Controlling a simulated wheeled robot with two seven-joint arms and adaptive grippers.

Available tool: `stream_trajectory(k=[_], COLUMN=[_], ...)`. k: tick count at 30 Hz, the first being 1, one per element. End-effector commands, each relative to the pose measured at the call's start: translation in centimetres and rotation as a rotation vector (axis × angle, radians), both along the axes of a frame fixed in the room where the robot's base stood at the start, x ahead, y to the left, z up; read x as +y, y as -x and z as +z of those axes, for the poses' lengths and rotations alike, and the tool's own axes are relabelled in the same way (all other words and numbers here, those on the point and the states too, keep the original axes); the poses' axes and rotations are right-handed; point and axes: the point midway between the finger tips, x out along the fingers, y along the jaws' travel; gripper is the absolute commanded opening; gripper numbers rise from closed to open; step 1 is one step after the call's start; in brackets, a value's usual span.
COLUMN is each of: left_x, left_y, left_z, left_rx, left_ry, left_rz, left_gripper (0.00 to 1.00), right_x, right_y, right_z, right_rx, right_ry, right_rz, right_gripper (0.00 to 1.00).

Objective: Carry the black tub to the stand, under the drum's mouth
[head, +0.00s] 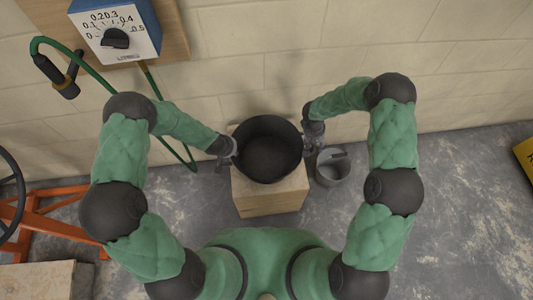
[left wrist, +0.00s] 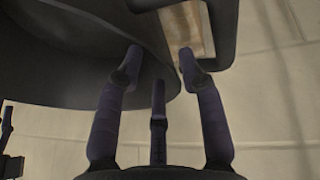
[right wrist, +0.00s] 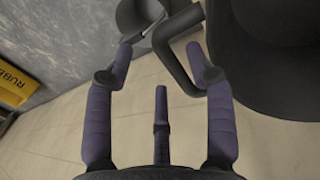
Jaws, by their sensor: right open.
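The black tub (head: 268,165) sits upright on a wooden block (head: 270,196). My left gripper (head: 228,155) is at the tub's left side. In the left wrist view its fingers (left wrist: 160,63) are apart, close by the tub's wall (left wrist: 80,65) and its handle loop (left wrist: 223,40). My right gripper (head: 314,140) is at the tub's right side. In the right wrist view its fingers (right wrist: 160,62) are open, with the right handle's bent bar (right wrist: 178,68) between their tips. I cannot see finger contact with either handle. No drum or its mouth is in view.
A grey bucket (head: 332,168) stands on the floor right of the block. A dial box (head: 115,32) with a green hose hangs on the wall. An orange frame (head: 42,222) with a wheel and a wooden surface (head: 38,280) are at left. Floor at right is mostly clear.

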Motion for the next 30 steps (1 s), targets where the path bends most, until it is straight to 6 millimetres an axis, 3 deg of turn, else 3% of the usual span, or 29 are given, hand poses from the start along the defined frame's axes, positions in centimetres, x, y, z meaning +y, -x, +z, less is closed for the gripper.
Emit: stream_trajectory(k=[3, 9, 23, 27, 29, 30], left_x=[-0.3, -0.5, -0.5, -0.5, -0.5, -0.5], left_y=[-0.7, -1.5, -1.8, -1.8, -1.8, -1.8], left_z=[-1.7, -3.4, -4.0, -4.0, -4.0, -4.0], left_rx=[0.001, 0.000, -0.001, -0.001, -0.001, -0.001], left_ry=[0.001, 0.000, 0.000, 0.000, 0.000, 0.000], left_rz=[0.001, 0.000, 0.000, 0.000, 0.000, 0.000], left_gripper=[0.39, 0.39, 0.39, 0.00, 0.00, 0.00], right_x=[-0.3, -0.7, -0.8, -0.8, -0.8, -0.8], right_y=[0.0, -0.2, -0.2, -0.2, -0.2, -0.2], right_z=[-1.8, -3.6, -4.3, -4.3, -4.3, -4.3], right_rx=[0.001, -0.001, -0.002, -0.002, -0.002, -0.002], right_ry=[-0.001, 0.000, 0.000, 0.000, 0.000, 0.000], right_rz=[0.001, 0.000, 0.000, 0.000, 0.000, 0.000], right_gripper=[0.55, 0.55, 0.55, 0.15, 0.00, 0.00])
